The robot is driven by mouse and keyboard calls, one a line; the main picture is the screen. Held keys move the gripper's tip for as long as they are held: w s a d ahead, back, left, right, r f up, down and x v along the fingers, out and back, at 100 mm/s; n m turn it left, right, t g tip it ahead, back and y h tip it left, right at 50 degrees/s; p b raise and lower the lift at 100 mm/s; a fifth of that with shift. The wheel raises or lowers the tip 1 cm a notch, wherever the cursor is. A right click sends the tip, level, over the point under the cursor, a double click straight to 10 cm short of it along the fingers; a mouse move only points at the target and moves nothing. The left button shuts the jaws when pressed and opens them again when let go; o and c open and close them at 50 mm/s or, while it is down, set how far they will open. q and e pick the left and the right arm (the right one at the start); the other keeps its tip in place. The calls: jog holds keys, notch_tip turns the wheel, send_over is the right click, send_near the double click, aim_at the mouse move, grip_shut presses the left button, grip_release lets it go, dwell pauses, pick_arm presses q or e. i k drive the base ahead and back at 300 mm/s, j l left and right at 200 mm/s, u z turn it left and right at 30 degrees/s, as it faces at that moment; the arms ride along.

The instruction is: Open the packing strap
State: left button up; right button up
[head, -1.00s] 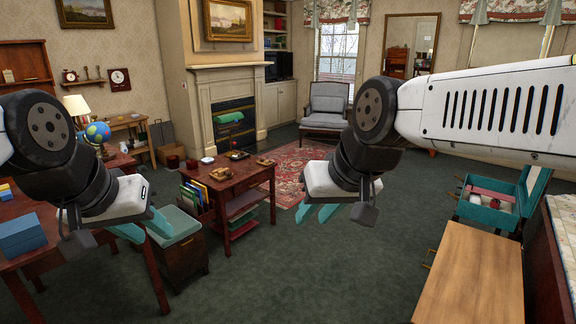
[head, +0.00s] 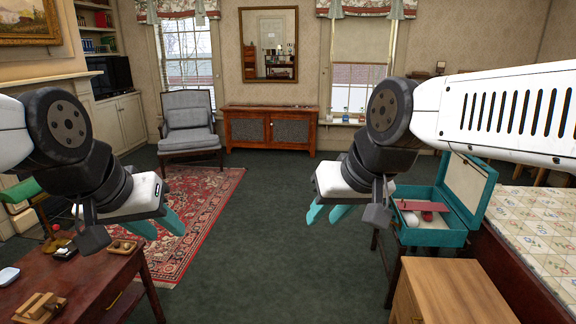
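An open teal case (head: 433,238) stands at the right in the head view, its lid raised at the back. A dark red band (head: 420,205), which looks like the packing strap, lies across the inside of the case. Its fastening is too small to make out. My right gripper (head: 328,222) is open and empty, in front of and left of the case, apart from it. My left gripper (head: 174,222) is open and empty, further left, above the floor beside the dark red table.
A wooden cabinet (head: 450,290) stands in front of the case. A tile-topped surface (head: 540,225) is at the right. The dark red table (head: 100,275) with small items is at the lower left. Green carpet (head: 275,260) in the middle is clear.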

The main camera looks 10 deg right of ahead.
aim_at(403, 205)
jog(key=i+z, duration=0.25)
jog(key=i, duration=0.7)
jog(key=i+j+z, duration=0.1)
jog(key=i+z, duration=0.15)
jog(key=i, duration=0.7)
jog(key=i+z, duration=0.45)
jog(key=i+j+z, duration=0.15)
jog(key=z, duration=0.25)
jog(key=i+j+z, duration=0.3)
jog(key=z, duration=0.15)
jog(key=i+j+z, duration=0.9)
jog(key=j+z, duration=0.2)
